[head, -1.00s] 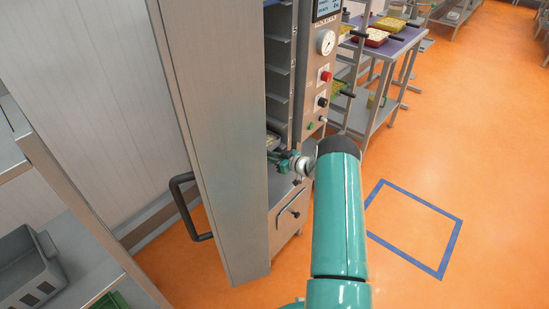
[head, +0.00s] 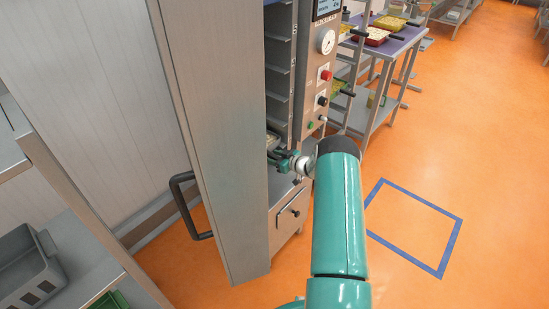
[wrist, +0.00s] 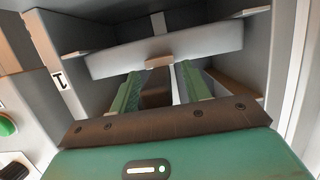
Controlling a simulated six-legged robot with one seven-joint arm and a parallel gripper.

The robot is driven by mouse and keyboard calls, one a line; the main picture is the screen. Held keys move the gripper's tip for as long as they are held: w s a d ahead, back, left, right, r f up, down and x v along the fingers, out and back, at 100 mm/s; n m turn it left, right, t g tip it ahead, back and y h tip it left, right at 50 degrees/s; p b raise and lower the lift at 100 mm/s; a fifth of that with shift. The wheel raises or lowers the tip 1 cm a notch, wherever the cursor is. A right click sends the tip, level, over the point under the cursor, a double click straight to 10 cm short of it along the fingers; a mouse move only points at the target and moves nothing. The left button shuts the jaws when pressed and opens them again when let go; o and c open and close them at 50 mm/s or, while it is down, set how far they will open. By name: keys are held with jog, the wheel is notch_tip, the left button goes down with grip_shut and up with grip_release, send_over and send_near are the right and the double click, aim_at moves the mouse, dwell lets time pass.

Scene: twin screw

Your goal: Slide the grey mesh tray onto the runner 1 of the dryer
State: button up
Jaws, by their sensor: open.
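The dryer (head: 282,180) stands open in the head view, with several runners up its inner wall. My gripper (head: 283,158) reaches into its lower part, partly hidden by the door. In the wrist view my gripper (wrist: 160,88) is open, its two green fingers apart. A dark handle-like piece (wrist: 156,88) lies between them; I cannot tell whether they touch it. Beyond the fingertips is the grey front of the tray (wrist: 190,46), with a small tan tab, inside the dryer. A "1" label (wrist: 58,79) is on the left post. The tray's mesh and its seating on the runner are hidden.
The tall dryer door (head: 215,140) with a black handle (head: 183,205) stands close left of my arm. A rack with a grey crate (head: 28,268) is at lower left. A table with trays (head: 380,38) stands behind right. Orange floor is free at right.

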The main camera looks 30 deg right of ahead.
jog(key=v, duration=1.3)
jog(key=shift+s, duration=0.4)
jog(key=shift+s+d+r, duration=0.1)
jog(key=shift+d+r, duration=0.05)
jog(key=shift+d, duration=0.05)
